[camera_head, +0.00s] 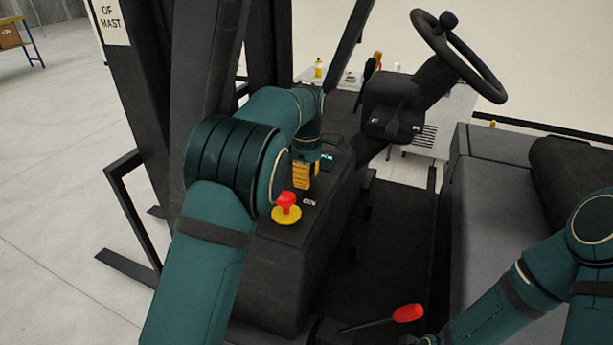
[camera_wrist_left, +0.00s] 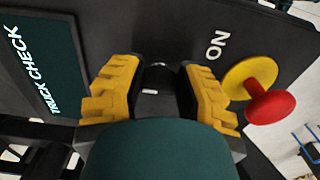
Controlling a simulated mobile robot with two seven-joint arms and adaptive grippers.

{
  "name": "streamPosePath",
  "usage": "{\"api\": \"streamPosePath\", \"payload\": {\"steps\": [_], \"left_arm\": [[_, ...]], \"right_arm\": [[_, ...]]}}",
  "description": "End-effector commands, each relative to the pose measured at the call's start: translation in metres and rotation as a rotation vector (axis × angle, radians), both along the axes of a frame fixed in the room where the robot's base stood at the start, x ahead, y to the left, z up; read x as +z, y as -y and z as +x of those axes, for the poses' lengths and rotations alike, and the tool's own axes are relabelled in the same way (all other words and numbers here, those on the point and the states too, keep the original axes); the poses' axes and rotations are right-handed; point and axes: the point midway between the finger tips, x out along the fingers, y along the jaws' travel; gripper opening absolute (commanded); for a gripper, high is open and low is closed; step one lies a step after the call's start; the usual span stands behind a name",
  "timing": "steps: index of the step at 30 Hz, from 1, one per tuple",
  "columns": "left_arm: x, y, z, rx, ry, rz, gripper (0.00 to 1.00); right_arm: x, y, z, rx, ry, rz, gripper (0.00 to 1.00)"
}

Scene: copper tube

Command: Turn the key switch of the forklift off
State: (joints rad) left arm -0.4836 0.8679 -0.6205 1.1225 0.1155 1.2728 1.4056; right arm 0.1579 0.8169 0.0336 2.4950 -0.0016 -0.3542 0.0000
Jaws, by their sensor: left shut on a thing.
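The forklift's black console (camera_head: 285,270) stands in the middle of the head view. My left gripper (camera_head: 304,176), with yellow fingers, points down onto its top, beside the "ON" mark. In the left wrist view, the gripper's two fingers (camera_wrist_left: 159,78) are closed on the sides of the dark key switch (camera_wrist_left: 157,88), which has a small white mark. "ON" is printed to the right of the switch. The switch is hidden behind the gripper in the head view, and I cannot tell its exact angle.
A red knob on a yellow base (camera_head: 286,208) sits close to the gripper; it also shows in the wrist view (camera_wrist_left: 268,100). A "TRUCK CHECK" screen (camera_wrist_left: 42,65) lies on the other side. The steering wheel (camera_head: 457,55), seat (camera_head: 490,210) and a red-tipped lever (camera_head: 407,313) are nearby.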

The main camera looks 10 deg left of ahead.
Motion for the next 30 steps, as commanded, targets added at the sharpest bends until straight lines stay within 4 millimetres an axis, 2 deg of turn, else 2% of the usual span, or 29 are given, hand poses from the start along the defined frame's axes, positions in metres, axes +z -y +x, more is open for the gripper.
{"api": "streamPosePath", "payload": {"steps": [7, 8, 9, 10, 22, 26, 30], "left_arm": [[-0.003, 0.0, -0.001, 0.0, -0.008, 0.0, 0.0], [-0.003, 0.0, -0.001, 0.0, -0.008, 0.0, 0.44], [-0.003, 0.0, -0.001, 0.0, -0.007, 0.0, 0.58], [-0.003, 0.0, -0.001, 0.0, -0.007, 0.0, 0.67], [0.005, 0.0, 0.0, -0.001, 0.001, 0.0, 0.67], [0.022, 0.0, 0.001, -0.001, 0.002, 0.0, 0.67], [0.051, 0.0, 0.001, 0.0, 0.003, 0.0, 0.67]], "right_arm": [[0.0, 0.0, 0.0, 0.0, 0.0, 0.0, 0.47], [0.0, 0.0, 0.0, 0.0, 0.0, 0.0, 0.47], [0.0, 0.0, 0.0, 0.0, 0.0, 0.0, 0.47], [0.0, 0.0, 0.0, 0.0, 0.0, 0.0, 0.47], [0.0, 0.0, 0.0, 0.0, 0.0, 0.0, 0.47], [0.0, 0.0, 0.0, 0.0, 0.0, 0.0, 0.47], [0.0, 0.0, 0.0, 0.0, 0.0, 0.0, 0.47]]}}
